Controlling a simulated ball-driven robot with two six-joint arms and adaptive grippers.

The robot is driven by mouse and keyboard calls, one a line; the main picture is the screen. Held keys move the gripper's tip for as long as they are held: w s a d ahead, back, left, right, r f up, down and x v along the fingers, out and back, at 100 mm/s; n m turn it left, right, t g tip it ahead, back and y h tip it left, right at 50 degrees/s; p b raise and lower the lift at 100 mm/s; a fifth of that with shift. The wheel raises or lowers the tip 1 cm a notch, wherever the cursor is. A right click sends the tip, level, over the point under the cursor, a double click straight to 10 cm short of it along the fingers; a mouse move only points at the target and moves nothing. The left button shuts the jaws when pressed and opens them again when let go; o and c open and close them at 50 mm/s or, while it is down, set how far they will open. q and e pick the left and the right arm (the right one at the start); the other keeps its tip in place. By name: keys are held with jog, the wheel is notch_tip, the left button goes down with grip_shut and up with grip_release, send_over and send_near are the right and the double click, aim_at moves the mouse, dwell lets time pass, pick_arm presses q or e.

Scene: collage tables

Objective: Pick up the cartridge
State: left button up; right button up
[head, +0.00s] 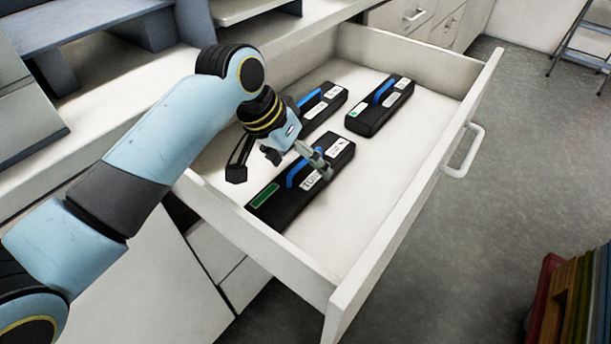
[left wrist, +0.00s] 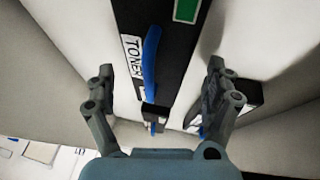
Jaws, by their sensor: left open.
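Three black cartridges with blue handles and white labels lie in an open white drawer (head: 395,190). The nearest cartridge (head: 272,207) has a green patch at its near end and a label reading "TONER". My left gripper (head: 284,168) is above this cartridge, open and empty, with its fingers apart. In the left wrist view the same cartridge (left wrist: 178,60) and its blue handle (left wrist: 151,65) lie between the fingers of my left gripper (left wrist: 160,85). A second cartridge (head: 369,120) lies farther right, and a third (head: 322,120) lies behind my wrist, partly hidden. My right gripper is not in view.
The drawer's front panel with a handle (head: 463,152) stands to the right, and its side walls rise around the cartridges. A white counter (head: 130,75) runs along the left. Coloured books or folders (head: 572,300) stand at the lower right. The drawer floor right of the nearest cartridge is clear.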

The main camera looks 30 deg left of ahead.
pick_arm(q)
grip_shut()
dwell(0.6)
